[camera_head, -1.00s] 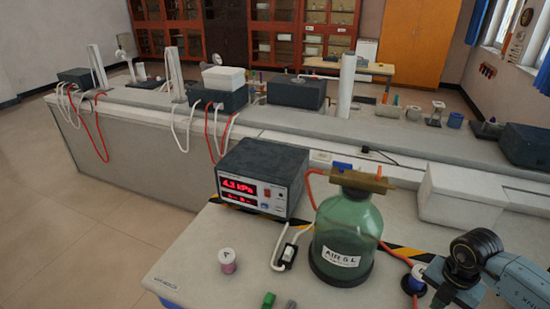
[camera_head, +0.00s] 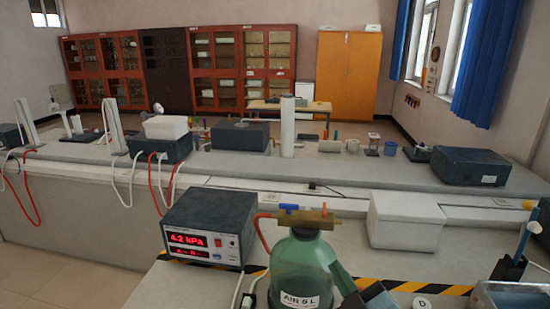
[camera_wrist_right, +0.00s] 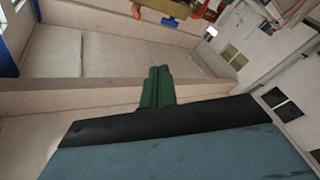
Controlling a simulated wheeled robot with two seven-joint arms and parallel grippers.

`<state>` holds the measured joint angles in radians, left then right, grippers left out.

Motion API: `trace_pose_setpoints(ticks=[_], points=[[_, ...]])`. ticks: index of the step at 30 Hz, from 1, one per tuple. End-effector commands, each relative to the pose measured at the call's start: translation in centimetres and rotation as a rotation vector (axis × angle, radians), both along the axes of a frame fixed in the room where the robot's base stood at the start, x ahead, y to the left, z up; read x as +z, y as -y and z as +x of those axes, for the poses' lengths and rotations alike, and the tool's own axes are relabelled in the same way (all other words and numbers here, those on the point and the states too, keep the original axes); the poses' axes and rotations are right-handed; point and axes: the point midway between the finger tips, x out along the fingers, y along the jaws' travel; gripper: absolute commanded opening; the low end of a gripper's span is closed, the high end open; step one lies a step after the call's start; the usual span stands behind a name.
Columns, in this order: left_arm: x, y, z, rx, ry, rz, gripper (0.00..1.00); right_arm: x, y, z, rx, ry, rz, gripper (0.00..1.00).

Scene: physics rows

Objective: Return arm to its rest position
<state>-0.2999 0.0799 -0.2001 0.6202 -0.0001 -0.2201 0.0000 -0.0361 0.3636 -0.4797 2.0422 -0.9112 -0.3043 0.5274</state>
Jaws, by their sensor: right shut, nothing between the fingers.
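My right gripper (camera_head: 372,292) is at the bottom edge of the head view, just right of the green glass bottle (camera_head: 300,268); much of it is cut off. In the right wrist view its green fingers (camera_wrist_right: 157,75) are pressed together with nothing between them. The bottle, labelled AIR 5 L, has a brass fitting with a blue valve on top. The gripper overlaps the bottle's right side in the picture; I cannot tell whether they touch. My left gripper is not in view.
A pressure meter (camera_head: 210,225) with red digits reading 4.2 kPa stands left of the bottle. A white box (camera_head: 407,220) is behind to the right. A disc marked D (camera_head: 422,303) lies at the bottom right. A long bench (camera_head: 330,170) runs behind.

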Motion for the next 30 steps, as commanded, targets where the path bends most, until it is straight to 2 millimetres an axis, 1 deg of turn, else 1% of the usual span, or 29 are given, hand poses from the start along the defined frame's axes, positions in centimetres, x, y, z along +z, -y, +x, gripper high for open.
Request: trace_pose_setpoints(ticks=[1, 2, 3, 5, 6, 8, 9, 10, 12, 14, 15, 20, 24, 25, 27, 29, 30], points=[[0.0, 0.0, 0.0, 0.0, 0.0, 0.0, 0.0, -1.1, 1.9, -0.7, -0.097, -0.085, 0.059, 0.0], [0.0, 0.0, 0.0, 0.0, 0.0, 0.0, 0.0, -1.9, 3.1, -1.0, -0.154, -0.14, 0.087, 0.0], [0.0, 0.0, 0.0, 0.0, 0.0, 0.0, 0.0, -3.1, 4.6, -1.8, -0.226, -0.218, 0.12, 0.0], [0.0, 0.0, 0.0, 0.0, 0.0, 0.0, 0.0, -5.1, 6.6, -3.2, -0.321, -0.348, 0.164, 0.0], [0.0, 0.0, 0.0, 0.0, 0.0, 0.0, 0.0, -6.6, 7.7, -4.5, -0.377, -0.441, 0.186, 0.0], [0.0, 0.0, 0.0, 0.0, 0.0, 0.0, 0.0, -8.9, 9.0, -6.7, -0.446, -0.584, 0.213, 0.0], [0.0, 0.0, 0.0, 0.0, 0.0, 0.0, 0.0, -10.2, 9.5, -8.3, -0.479, -0.674, 0.225, 0.0], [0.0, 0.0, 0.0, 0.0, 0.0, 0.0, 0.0, -11.0, 9.9, -9.5, -0.499, -0.739, 0.231, 0.0], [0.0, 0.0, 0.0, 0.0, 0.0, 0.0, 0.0, -12.8, 10.3, -12.2, -0.531, -0.877, 0.242, 0.0], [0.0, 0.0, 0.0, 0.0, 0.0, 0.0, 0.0, -13.9, 10.5, -14.3, -0.545, -0.98, 0.245, 0.0], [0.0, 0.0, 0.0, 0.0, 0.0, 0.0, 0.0, -14.5, 10.4, -15.7, -0.548, -1.043, 0.246, 0.0], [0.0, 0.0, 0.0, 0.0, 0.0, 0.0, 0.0, -16.1, 10.1, -20.8, -0.542, -1.269, 0.243, 0.0], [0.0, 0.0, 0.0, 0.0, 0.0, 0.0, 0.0, -16.6, 9.5, -25.0, -0.509, -1.445, 0.232, 0.0], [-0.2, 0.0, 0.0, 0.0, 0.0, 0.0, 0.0, -17.3, 9.5, -25.2, -0.506, -1.462, 0.229, 0.0], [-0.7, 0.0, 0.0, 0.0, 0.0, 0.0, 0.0, -19.6, 9.4, -24.6, -0.509, -1.463, 0.224, 0.0], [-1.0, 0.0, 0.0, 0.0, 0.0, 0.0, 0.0, -21.3, 9.4, -24.2, -0.51, -1.465, 0.222, 0.0], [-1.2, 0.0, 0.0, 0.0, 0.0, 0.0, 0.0, -22.4, 9.4, -24.1, -0.511, -1.469, 0.221, 0.0]])
